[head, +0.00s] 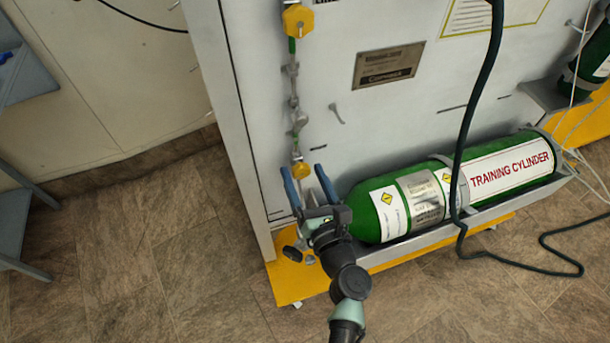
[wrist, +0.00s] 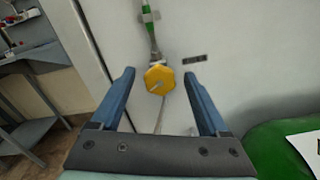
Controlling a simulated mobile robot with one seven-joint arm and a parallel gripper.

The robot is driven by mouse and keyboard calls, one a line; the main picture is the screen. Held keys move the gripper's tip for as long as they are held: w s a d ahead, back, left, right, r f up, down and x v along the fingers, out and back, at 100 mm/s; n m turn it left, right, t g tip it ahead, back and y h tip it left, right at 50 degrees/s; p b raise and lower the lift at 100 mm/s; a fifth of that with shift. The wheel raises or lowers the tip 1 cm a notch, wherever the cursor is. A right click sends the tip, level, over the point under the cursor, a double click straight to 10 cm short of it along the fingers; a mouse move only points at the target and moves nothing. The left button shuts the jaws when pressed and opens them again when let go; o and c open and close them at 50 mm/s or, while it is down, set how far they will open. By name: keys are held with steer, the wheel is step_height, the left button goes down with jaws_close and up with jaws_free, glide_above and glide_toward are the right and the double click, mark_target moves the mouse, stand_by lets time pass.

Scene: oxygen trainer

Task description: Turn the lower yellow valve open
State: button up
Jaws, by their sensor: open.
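The lower yellow valve (head: 300,170) is a small yellow knob on the pipe at the left of the white panel. In the wrist view the yellow valve (wrist: 159,79) is a faceted knob with a light slanted mark on its face. It sits between and beyond the two blue fingertips. My gripper (head: 305,182) is open, its blue fingers apart, just below and in front of the valve. An upper yellow valve (head: 298,20) is higher on the same pipe.
A green training cylinder (head: 365,205) lies in a grey cradle right of my gripper. A dark hose (head: 462,150) hangs across the cylinder. A yellow base (head: 292,285) juts out below the panel. Bare floor (head: 120,230) lies to the left.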

steer(key=shift+c, duration=0.2)
jaws_close()
steer(key=shift+f+n, duration=0.1)
steer(key=shift+n, duration=0.3)
steer(key=n+b, duration=0.3)
steer(key=n, duration=0.2)
steer(key=shift+s+f+n, duration=0.1)
steer(key=shift+n, duration=0.3)
steer(key=n+b, duration=0.3)
steer(key=n, duration=0.2)
steer(key=shift+a+n, duration=0.15)
steer(key=shift+n, duration=0.15)
steer(key=shift+o, duration=0.2)
jaws_free()
